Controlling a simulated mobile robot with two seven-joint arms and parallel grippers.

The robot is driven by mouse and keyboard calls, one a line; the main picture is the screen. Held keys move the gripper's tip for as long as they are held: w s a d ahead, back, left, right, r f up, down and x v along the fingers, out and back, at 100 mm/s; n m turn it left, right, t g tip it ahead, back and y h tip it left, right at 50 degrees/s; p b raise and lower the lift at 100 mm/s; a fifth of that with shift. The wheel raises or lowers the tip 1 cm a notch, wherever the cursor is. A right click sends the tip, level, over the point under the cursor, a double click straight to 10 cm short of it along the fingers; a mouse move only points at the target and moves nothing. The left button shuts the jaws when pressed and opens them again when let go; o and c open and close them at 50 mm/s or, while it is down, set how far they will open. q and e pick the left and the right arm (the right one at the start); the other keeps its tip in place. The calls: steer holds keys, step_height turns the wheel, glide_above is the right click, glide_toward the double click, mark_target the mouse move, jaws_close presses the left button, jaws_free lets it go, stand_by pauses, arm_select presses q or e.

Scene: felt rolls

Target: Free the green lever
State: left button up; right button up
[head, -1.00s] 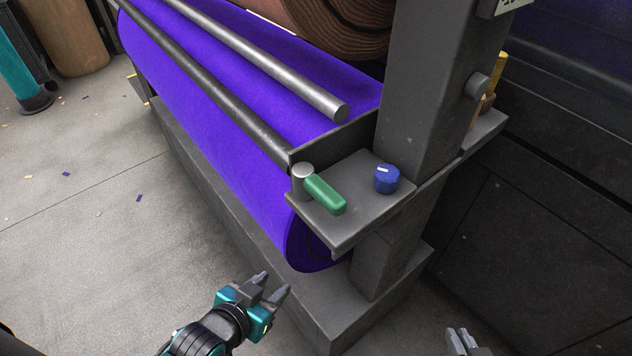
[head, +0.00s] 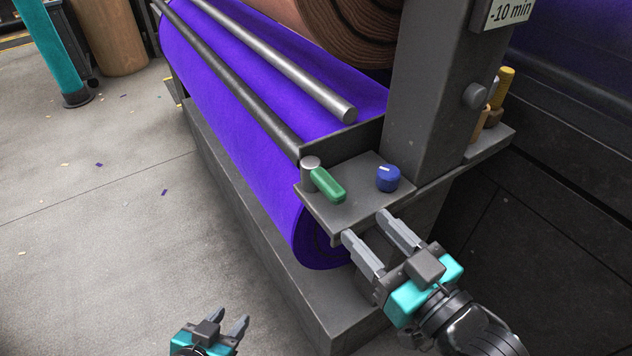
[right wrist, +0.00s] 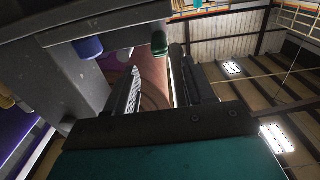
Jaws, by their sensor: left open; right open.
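The green lever (head: 328,185) sticks out from a round metal pivot (head: 310,165) on a grey bracket plate (head: 345,215) at the end of the purple felt roll (head: 240,110). A blue knob (head: 388,178) sits on the plate to the lever's right. My right gripper (head: 366,229) is open and empty, its fingertips by the plate's front edge, below the lever and knob. In the right wrist view the lever's end (right wrist: 159,44) and the blue knob (right wrist: 88,48) show beyond the open fingers. My left gripper (head: 230,322) is open and empty, low in the head view.
A grey upright post (head: 430,90) rises behind the knob. A dark bar (head: 240,90) and a lighter bar (head: 290,65) run along the purple roll. A brown roll (head: 340,25) hangs above. Open floor (head: 90,230) lies to the left.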

mark_target(324, 183)
steer(key=x, duration=1.2)
steer(key=shift+w, duration=0.1)
steer(key=shift+f, duration=0.1)
jaws_close()
